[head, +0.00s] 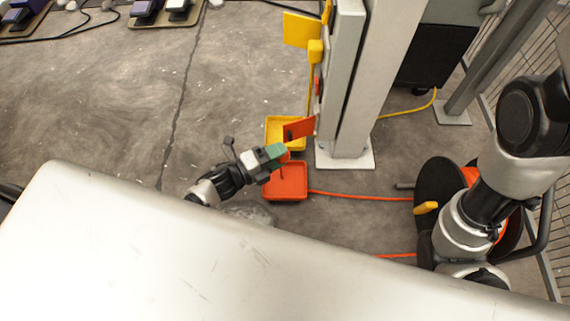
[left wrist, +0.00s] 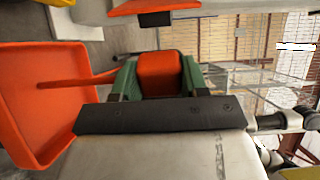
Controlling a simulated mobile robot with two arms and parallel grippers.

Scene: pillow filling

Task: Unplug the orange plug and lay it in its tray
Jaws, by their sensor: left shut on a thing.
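My left gripper (head: 277,152) has green fingers, and they are shut on the orange plug (head: 285,157). In the left wrist view the plug (left wrist: 160,68) sits between both fingers (left wrist: 160,80), with an orange cord running off to the left. The orange tray (head: 285,193) lies on the floor just below the gripper in the head view; it fills the left of the wrist view (left wrist: 30,75). The orange socket cover (head: 299,129) on the post is above the plug, with a gap between them in the wrist view. My right gripper is not in view.
A grey post (head: 345,85) stands beside the gripper. A yellow tray (head: 284,121) lies behind the orange one, and a yellow socket cover (head: 301,30) is higher up. An orange cable (head: 365,196) runs to a reel (head: 437,190) at right. The floor at left is largely clear.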

